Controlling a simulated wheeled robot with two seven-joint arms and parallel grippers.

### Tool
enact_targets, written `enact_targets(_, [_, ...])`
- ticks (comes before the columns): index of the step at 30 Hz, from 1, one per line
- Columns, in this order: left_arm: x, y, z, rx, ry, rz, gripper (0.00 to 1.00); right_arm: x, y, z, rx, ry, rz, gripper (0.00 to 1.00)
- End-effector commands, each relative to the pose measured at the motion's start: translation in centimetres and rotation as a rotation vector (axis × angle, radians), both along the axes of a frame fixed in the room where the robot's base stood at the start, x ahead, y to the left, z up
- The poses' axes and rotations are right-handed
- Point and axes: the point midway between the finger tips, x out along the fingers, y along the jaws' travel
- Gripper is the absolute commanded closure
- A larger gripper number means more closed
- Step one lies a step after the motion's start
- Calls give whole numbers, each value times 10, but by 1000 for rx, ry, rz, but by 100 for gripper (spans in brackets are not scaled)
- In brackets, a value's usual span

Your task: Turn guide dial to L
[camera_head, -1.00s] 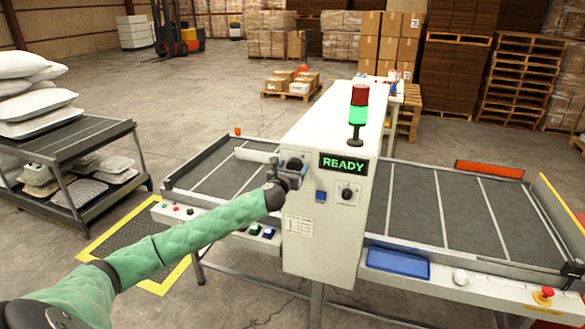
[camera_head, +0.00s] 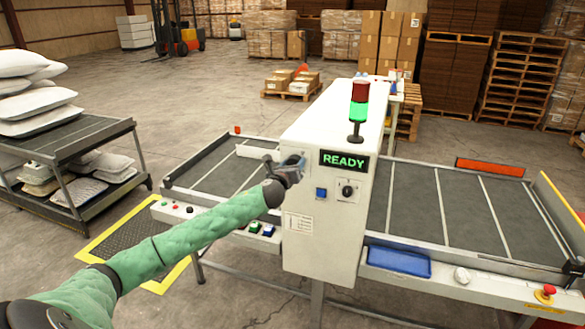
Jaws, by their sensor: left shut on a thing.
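The white machine cabinet (camera_head: 322,245) stands in the middle of the head view, with a control face toward me. My left gripper (camera_head: 293,165) is at the upper left of that face, shut on the guide dial there. The gripper covers the dial, so its pointer and any letter marks cannot be read. A second black knob (camera_head: 347,190) sits on a plate further right, apart from my gripper. My right gripper is not in view.
A lit READY display (camera_head: 343,161) is right beside my left gripper, with a blue button (camera_head: 320,194) below. A signal tower (camera_head: 358,110) shows green. Conveyor beds (camera_head: 445,215) extend both sides. A rack of pillows (camera_head: 75,170) stands left.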

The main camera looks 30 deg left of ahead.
Motion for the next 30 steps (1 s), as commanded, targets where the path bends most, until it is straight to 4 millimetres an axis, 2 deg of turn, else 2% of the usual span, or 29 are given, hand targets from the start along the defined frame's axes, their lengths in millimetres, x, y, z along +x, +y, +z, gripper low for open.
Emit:
enact_targets(10, [0,2,-4,-323,-77,1,71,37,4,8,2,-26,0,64])
enact_targets(13, [0,2,-4,-415,-99,1,71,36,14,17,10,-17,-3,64])
enact_targets(30, [-1,4,-6,-942,-226,0,71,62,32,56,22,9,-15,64])
